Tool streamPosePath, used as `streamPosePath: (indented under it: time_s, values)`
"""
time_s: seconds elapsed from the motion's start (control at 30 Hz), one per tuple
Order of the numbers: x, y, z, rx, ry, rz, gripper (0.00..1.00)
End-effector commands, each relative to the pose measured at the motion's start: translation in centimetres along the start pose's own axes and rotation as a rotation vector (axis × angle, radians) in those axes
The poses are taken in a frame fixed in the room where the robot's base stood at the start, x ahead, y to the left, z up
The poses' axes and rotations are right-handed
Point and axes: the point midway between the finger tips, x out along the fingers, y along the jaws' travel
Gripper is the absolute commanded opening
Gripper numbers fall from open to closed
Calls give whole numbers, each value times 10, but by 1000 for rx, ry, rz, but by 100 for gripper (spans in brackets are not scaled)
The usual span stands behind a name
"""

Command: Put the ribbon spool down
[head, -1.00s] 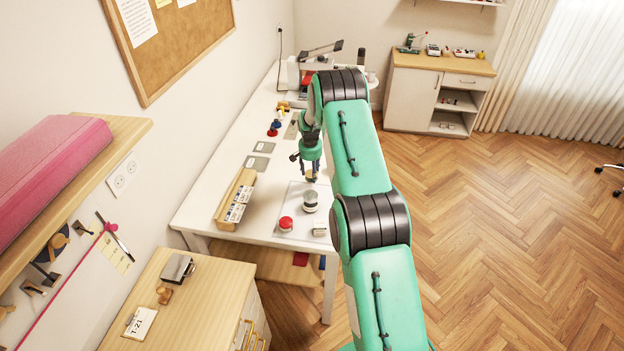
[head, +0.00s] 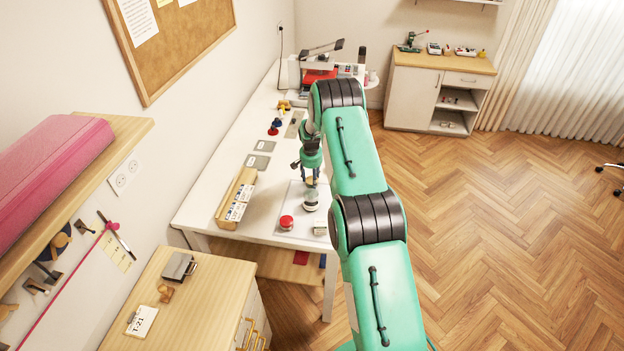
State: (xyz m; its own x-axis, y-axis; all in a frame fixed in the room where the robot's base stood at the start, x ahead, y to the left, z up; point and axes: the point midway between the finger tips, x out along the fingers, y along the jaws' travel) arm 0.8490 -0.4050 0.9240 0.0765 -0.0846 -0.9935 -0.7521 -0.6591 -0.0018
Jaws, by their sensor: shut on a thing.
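My gripper (head: 311,179) points down over the near part of the white table, with its fingers shut on a small tan thing, which I take to be the ribbon spool (head: 310,184). The fingers partly hide it. Right below it in the picture is a round white-and-dark item (head: 310,202) on a pale mat (head: 296,239). I cannot tell whether the spool touches this item or hangs just above it.
A red round item (head: 286,222) and a small cream block (head: 320,228) stand near the mat's front. A wooden card rack (head: 229,205) is to the left. Grey flat pads (head: 257,162) lie behind it. Equipment (head: 318,75) fills the table's far end.

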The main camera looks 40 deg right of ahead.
Motion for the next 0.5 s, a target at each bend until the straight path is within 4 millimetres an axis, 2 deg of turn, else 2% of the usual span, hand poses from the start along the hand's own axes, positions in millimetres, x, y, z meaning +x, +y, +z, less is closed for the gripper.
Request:
streamPosePath:
  time_s: [0.37, 0.4, 0.5]
  values:
    - [3, 0, 0, 0, 1, 0, 23]
    - [3, 0, 0, 0, 1, 0, 49]
    - [2, 0, 0, 0, 1, 0, 66]
